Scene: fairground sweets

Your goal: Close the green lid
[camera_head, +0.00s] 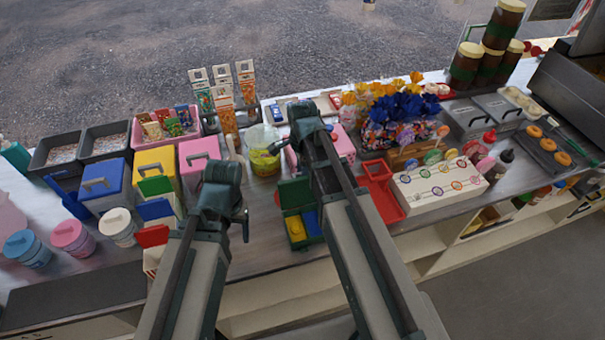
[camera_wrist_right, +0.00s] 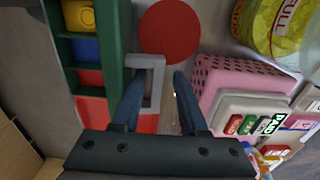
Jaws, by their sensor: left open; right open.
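The green lid (camera_head: 293,191) stands raised at the back of a small green box (camera_head: 287,230) in the head view. Blue and yellow compartments show inside the box. In the right wrist view the green frame (camera_wrist_right: 112,45) is at the left, and a grey handle (camera_wrist_right: 157,64) sticks out beside it. My right gripper (camera_wrist_right: 157,80) is open, with the handle between its fingertips; contact cannot be told. In the head view my right arm hides part of the lid and box. My left gripper (camera_head: 244,222) is open and empty, left of the green box.
A red tray (camera_head: 383,195) stands right of my right arm. A pink basket (camera_wrist_right: 238,80) and a red disc (camera_wrist_right: 170,30) are near my right gripper. Small boxes with raised lids, including another green one (camera_head: 155,186), stand to the left. Jars and sweets crowd the counter.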

